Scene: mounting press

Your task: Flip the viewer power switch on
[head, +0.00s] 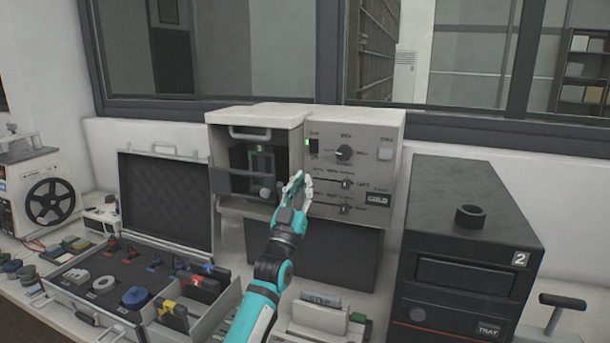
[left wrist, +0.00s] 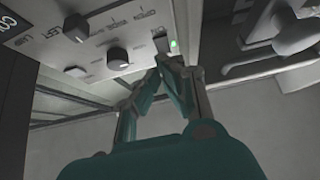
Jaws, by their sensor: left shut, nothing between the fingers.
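The viewer is a beige box (head: 358,120) at the back middle of the bench. A dark upright switch (head: 314,147) sits at the upper left of its control panel, with a lit green light (head: 307,142) beside it. In the left wrist view the switch (left wrist: 161,43) and the green light (left wrist: 174,44) show just beyond my fingertips. My left gripper (head: 298,182) is shut and empty, in front of the panel and below the switch in the head view. Its closed fingertips (left wrist: 170,62) look close to the switch; I cannot tell whether they touch it. My right gripper is not in view.
The panel also has a round knob (head: 344,153) and sliders (head: 346,184). A dark bay (head: 258,160) lies left of it. An open case (head: 165,205) of parts stands left, a black unit (head: 470,240) right, and a card holder (head: 318,318) in front.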

